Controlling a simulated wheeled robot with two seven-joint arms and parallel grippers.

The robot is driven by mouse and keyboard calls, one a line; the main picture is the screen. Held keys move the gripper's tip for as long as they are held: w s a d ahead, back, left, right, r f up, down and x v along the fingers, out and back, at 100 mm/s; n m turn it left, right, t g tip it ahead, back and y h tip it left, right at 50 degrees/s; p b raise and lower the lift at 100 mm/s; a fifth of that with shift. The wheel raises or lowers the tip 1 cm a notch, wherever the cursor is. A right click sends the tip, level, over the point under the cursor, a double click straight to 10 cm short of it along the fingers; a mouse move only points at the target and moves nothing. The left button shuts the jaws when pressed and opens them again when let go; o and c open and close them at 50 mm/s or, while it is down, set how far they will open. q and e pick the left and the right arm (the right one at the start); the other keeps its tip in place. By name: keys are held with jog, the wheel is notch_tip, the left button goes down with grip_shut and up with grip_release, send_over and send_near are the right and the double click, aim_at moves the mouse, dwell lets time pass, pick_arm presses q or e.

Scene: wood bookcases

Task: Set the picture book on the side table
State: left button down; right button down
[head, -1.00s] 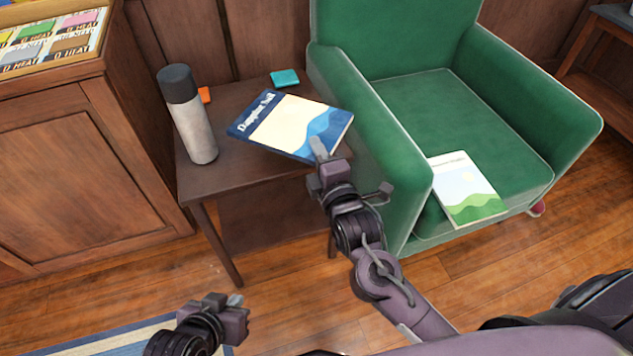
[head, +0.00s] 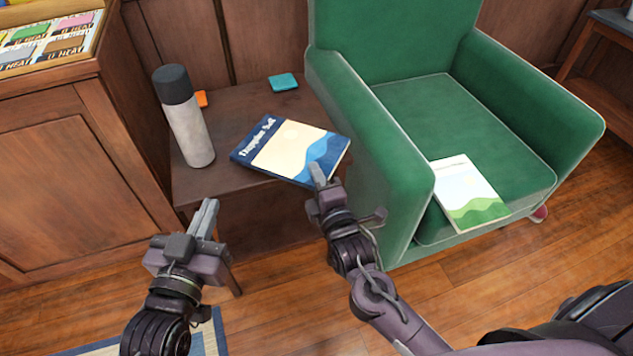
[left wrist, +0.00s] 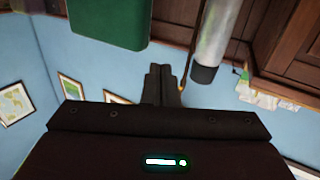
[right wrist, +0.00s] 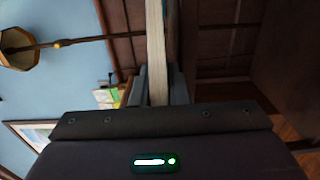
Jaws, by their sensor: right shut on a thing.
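A blue picture book (head: 291,151) with a cream panel and blue waves shows over the near right part of the dark wood side table (head: 232,112). My right gripper (head: 318,175) is shut on its near right edge. The book's pale page edge (right wrist: 157,50) stands between the fingers in the right wrist view. I cannot tell whether the book touches the tabletop. My left gripper (head: 205,218) is empty, its fingers together, in front of the table's near left corner. The left wrist view shows its fingers (left wrist: 161,85) side by side with nothing between them.
A grey bottle with a dark cap (head: 186,125) stands at the table's left.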

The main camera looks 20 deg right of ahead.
jog(key=shift+f, duration=0.6)
pick_arm(q)
notch_tip(320, 180, up, 4)
jog(key=shift+w+a+f+t+h, duration=0.15)
jog(key=shift+t+h, duration=0.25)
jog(key=shift+t, duration=0.5)
pick_arm(e)
jog(key=c, duration=1.8)
grip_release()
jog(key=shift+f, duration=0.15)
jog(key=o, duration=0.4)
pick_arm(q)
jog(key=shift+f, duration=0.1)
